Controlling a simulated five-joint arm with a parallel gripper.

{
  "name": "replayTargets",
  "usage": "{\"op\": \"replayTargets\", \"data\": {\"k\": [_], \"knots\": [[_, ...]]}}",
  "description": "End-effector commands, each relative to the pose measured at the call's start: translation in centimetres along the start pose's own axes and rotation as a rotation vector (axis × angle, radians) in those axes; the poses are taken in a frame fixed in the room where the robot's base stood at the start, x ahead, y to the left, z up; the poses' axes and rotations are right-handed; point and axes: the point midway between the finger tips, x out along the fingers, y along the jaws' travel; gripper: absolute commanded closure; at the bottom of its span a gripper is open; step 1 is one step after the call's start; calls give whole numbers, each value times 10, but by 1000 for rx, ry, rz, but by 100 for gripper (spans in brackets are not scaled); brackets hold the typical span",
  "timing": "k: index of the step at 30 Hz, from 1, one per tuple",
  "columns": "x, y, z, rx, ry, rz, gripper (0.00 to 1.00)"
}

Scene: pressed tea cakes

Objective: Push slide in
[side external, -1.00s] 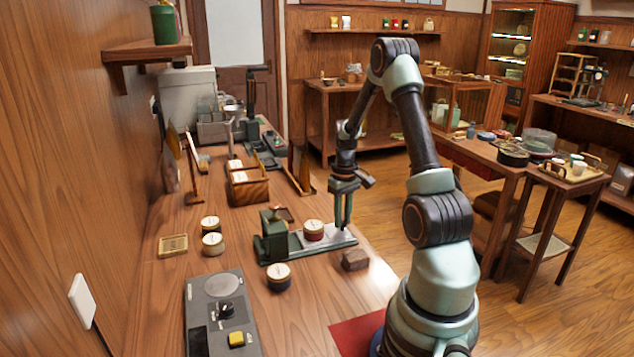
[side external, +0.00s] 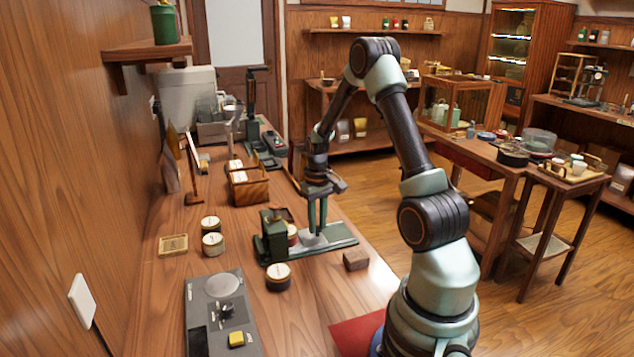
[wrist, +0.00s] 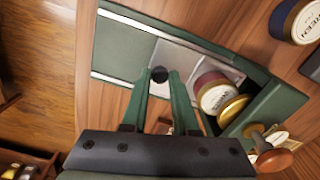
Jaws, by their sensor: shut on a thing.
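The slide (wrist: 186,62) is a pale metal plate in a green base (wrist: 120,55); it also shows in the side view (side external: 327,237). A dark round knob (wrist: 160,74) stands on the slide. My gripper (side external: 317,231) is low over the slide, with its green fingers (wrist: 163,75) closed around the knob. A red tin with a cream lid (wrist: 212,90) sits on the slide beside the fingers. In the side view the tin (side external: 292,236) is partly hidden, close against the green press block (side external: 270,238). A brass disc (wrist: 233,108) is beside the tin in the wrist view.
A dark tin (side external: 278,277) stands in front of the press, and two more tins (side external: 212,244) stand left of it. A brown block (side external: 355,260) lies to the right. A grey control panel (side external: 205,285) is at the front left. A wooden box (side external: 250,190) stands behind.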

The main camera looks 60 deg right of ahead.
Motion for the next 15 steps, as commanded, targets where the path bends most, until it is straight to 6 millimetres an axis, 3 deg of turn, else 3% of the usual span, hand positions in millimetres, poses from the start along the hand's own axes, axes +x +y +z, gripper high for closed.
{"op": "replayTargets", "data": {"k": [3, 6, 15], "knots": [[-1, -22, -7, -4, 2, 0, 100], [-1, -30, -9, -1, 2, 0, 100], [-1, -32, -9, -4, 3, 1, 100]]}}
